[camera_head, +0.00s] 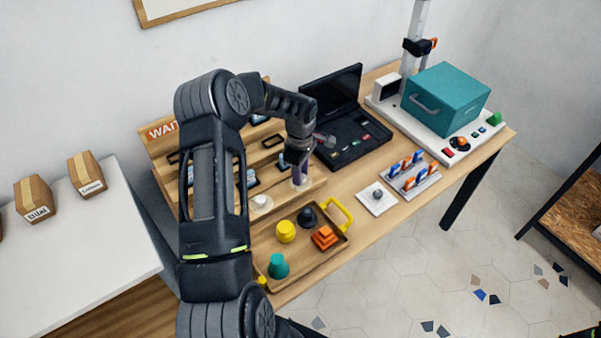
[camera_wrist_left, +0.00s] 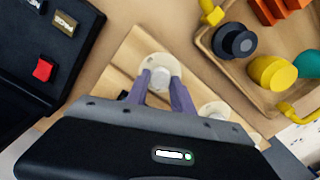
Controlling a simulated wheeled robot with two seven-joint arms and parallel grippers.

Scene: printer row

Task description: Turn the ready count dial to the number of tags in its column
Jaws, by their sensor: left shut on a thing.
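My left gripper (camera_head: 300,178) reaches down to the front ledge of the wooden tag board (camera_head: 158,150). The board's left header reads "WAIT"; the other header is hidden behind my arm. Some blue and white tags (camera_head: 252,176) and dark frames show on the board, but my arm hides part of the columns. My right gripper is out of view.
A wooden tray (camera_head: 298,258) with yellow handles holds several coloured pieces in front of the board. An open black case (camera_head: 352,138) lies to the right.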

